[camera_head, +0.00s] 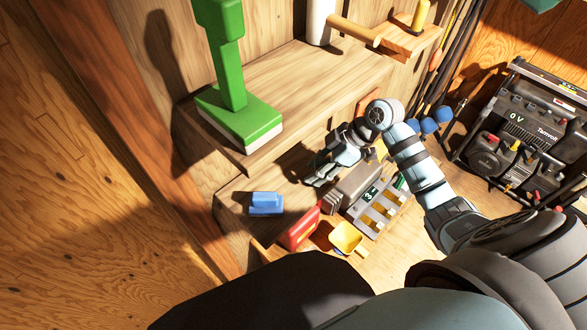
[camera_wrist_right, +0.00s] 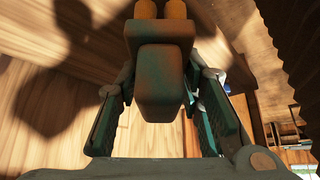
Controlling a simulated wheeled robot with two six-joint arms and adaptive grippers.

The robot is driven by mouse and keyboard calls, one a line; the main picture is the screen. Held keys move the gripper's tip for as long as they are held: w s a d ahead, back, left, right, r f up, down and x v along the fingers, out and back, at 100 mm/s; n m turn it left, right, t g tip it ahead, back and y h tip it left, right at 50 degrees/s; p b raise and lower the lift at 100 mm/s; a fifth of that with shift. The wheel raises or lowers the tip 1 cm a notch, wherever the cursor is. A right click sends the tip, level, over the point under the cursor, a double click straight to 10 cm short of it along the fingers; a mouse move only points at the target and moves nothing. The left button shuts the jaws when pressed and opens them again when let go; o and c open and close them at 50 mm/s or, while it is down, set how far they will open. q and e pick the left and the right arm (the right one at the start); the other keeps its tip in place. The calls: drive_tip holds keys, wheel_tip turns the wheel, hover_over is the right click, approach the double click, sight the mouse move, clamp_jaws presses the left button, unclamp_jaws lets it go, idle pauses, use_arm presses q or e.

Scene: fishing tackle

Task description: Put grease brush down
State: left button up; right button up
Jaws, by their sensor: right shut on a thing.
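My right gripper (camera_head: 322,172) is low over the lower wooden step, to the right of a small blue block. In the right wrist view its two fingers (camera_wrist_right: 165,110) are closed on a dark brown-green blocky thing (camera_wrist_right: 160,85) with two rounded brown parts at the top. I take this to be the grease brush; bristles cannot be made out. In the head view the held thing is hidden by the gripper. Whether it touches the step cannot be told. My left gripper is not in view.
A tall green thing with a pale base (camera_head: 238,118) stands on the upper step (camera_head: 290,85). The blue block (camera_head: 265,203) is on the lower step. A grey rack (camera_head: 375,210), a red box (camera_head: 300,230) and a yellow scoop (camera_head: 346,237) crowd the near side. A black machine (camera_head: 515,130) stands right.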

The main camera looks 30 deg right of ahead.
drive_tip(key=a, duration=0.1)
drive_tip(key=w+a, duration=0.1)
drive_tip(key=a, duration=0.1)
drive_tip(key=w+a, duration=0.1)
drive_tip(key=a, duration=0.1)
drive_tip(key=shift+w, duration=0.2)
drive_tip(key=shift+w+a+f, duration=0.1)
drive_tip(key=shift+a+f, duration=0.05)
drive_tip(key=shift+f, duration=0.15)
drive_tip(key=o, duration=1)
drive_tip(key=shift+f, duration=0.1)
drive_tip(key=shift+r, duration=0.25)
drive_tip(key=s+d, duration=0.2)
drive_tip(key=d, duration=0.1)
drive_tip(key=s+d, duration=0.2)
drive_tip(key=d, duration=0.2)
drive_tip(key=s+d, duration=0.1)
drive_tip(key=d, duration=0.3)
drive_tip(key=shift+s+d+r, duration=0.25)
drive_tip(key=shift+s+r, duration=0.1)
drive_tip(key=shift+s, duration=0.05)
